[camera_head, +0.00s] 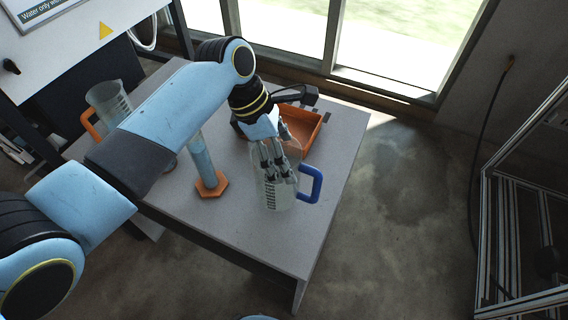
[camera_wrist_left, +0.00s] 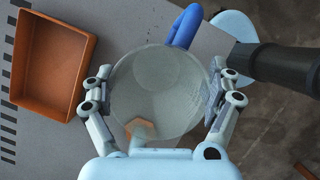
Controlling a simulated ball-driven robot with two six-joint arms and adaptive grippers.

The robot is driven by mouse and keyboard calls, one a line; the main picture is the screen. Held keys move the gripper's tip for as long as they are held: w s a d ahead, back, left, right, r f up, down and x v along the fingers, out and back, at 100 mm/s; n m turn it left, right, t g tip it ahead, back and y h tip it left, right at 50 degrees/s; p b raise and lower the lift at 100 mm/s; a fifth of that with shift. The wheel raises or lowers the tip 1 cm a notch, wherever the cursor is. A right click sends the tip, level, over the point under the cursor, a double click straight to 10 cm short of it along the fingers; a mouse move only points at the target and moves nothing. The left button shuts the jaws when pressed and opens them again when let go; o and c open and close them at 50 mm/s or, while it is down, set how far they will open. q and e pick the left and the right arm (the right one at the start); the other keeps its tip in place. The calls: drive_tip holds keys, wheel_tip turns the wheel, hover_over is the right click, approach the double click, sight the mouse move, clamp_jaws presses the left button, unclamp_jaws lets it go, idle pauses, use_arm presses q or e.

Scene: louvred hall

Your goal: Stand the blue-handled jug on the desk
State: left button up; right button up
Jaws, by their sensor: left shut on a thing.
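The blue-handled jug (camera_head: 278,192) is clear with dark markings and looks upright over the front right part of the grey desk (camera_head: 240,222). Its blue handle points right in the head view. My left gripper (camera_head: 272,160) is shut on the jug from above. In the left wrist view the jug (camera_wrist_left: 160,90) sits between both fingers, with its round opening facing the camera and its blue handle at the top. I cannot tell whether the jug's base touches the desk. My right gripper is not in view.
An orange tray (camera_head: 306,124) lies behind the jug; it also shows in the left wrist view (camera_wrist_left: 84,48). A cylinder with an orange hexagonal base (camera_head: 211,186) stands left of the jug. An orange-handled jug (camera_head: 108,98) is at the far left. The desk's right edge is close.

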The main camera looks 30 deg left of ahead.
use_arm(q)
wheel_tip(320, 180, down, 4)
drive_tip(key=shift+r, duration=0.1)
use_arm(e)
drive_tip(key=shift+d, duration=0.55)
use_arm(q)
drive_tip(key=o, duration=1.4)
drive_tip(key=shift+f, duration=0.2)
drive_tip(key=shift+c, duration=0.2)
drive_tip(key=v, duration=1.2)
drive_tip(key=shift+r+p, duration=0.15)
drive_tip(key=shift+p, duration=0.2)
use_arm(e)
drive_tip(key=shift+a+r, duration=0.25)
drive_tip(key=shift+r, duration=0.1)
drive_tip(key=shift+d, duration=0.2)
